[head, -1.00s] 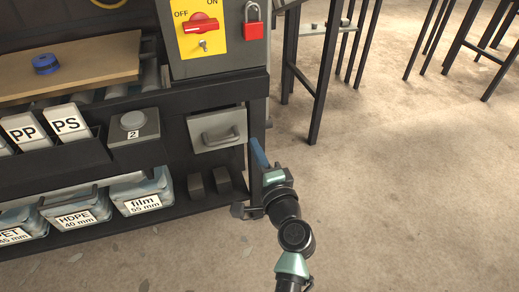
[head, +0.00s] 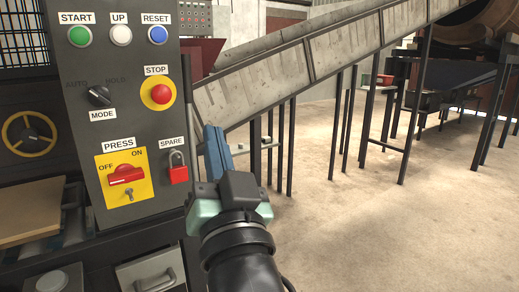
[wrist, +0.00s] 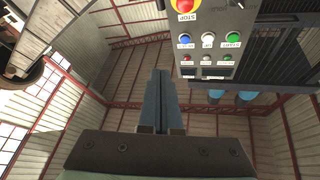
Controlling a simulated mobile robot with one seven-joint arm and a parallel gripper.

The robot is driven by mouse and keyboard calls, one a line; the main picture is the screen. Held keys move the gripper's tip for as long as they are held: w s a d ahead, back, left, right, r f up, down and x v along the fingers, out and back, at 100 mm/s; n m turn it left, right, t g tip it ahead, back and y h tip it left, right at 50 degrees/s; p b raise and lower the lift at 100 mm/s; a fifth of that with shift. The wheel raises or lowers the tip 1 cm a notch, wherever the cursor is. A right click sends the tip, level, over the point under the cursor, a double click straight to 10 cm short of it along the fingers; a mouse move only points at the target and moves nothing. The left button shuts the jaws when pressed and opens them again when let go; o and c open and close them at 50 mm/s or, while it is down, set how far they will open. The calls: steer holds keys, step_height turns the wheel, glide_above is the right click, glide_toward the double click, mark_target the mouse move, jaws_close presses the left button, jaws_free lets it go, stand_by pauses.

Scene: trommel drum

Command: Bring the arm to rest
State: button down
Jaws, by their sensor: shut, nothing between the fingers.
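My gripper (head: 216,150) is in the lower middle of the head view, raised with its blue fingers pointing up. The fingers are together and hold nothing. It stands just right of the grey control panel (head: 85,120), in front of the conveyor's lower end. In the wrist view my gripper (wrist: 161,80) points up toward the roof (wrist: 135,30), its two fingers side by side with no object between them. The panel shows there at the upper right (wrist: 215,30).
The panel carries a red stop button (head: 161,94), a red press switch (head: 126,175) and a red padlock (head: 178,168). A sloping conveyor (head: 330,58) rises to the right on dark legs. A drawer (head: 152,272) is at the lower left. The floor (head: 400,230) at right is open.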

steer(key=s+d+r+t+h, duration=0.3)
steer(key=s+r, duration=0.4)
steer(key=r, duration=0.1)
steer(key=s+d+r+t+h, duration=0.2)
steer(key=s+d+r+h, duration=0.1)
steer(key=s+r, duration=0.4)
step_height(320, 180, up, 38)
steer(key=p, duration=3.8)
steer(key=shift+w+a+n+p, duration=0.15)
steer(key=shift+w+n+p, duration=0.15)
steer(key=shift+w+p, duration=0.1)
